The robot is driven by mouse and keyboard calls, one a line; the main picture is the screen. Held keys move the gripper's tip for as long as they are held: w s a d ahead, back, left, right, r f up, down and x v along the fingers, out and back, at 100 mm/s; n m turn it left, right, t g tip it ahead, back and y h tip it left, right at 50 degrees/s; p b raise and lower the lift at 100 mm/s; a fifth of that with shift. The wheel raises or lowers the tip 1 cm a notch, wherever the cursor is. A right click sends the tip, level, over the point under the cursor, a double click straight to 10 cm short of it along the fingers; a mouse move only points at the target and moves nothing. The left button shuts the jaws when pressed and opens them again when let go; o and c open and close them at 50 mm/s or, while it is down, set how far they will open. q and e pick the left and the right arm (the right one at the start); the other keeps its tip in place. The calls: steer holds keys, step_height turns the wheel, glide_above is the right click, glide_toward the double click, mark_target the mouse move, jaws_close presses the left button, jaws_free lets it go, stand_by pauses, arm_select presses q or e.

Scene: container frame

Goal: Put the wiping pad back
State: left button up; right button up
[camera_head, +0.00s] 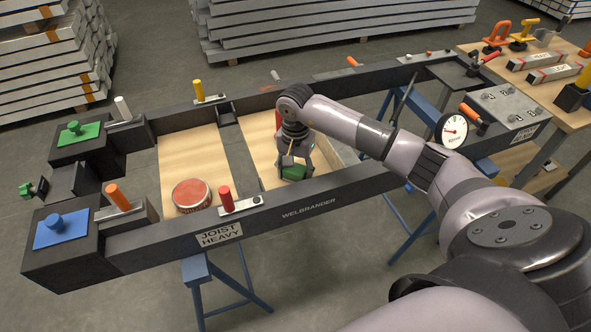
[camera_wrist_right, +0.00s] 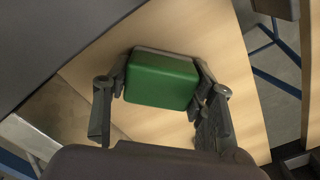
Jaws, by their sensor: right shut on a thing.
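The wiping pad is a green block with a pale grey edge. It shows in the head view (camera_head: 294,173), low over the pale wooden panel (camera_head: 262,140) in the frame's right bay. My right gripper (camera_head: 295,168) comes down from above and is shut on it. In the right wrist view the pad (camera_wrist_right: 162,80) sits between the two fingers of the gripper (camera_wrist_right: 160,88), gripped at its sides. I cannot tell whether the pad touches the wood. My left gripper is not in view.
The dark frame (camera_head: 400,155) has raised side rails and a crossbar (camera_head: 240,160). A round red tin (camera_head: 192,195) stands in the left bay. Red (camera_head: 226,199) and orange (camera_head: 118,197) handles rise from the near rail. A dial gauge (camera_head: 453,129) stands near my arm. A tool table (camera_head: 540,75) is at right.

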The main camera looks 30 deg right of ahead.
mark_target(295, 168)
steer(key=shift+f, duration=0.2)
steer(key=o, duration=1.1)
steer(key=shift+r, duration=0.1)
step_height(295, 168, up, 12)
steer(key=b, duration=0.1)
steer(key=shift+r, duration=0.2)
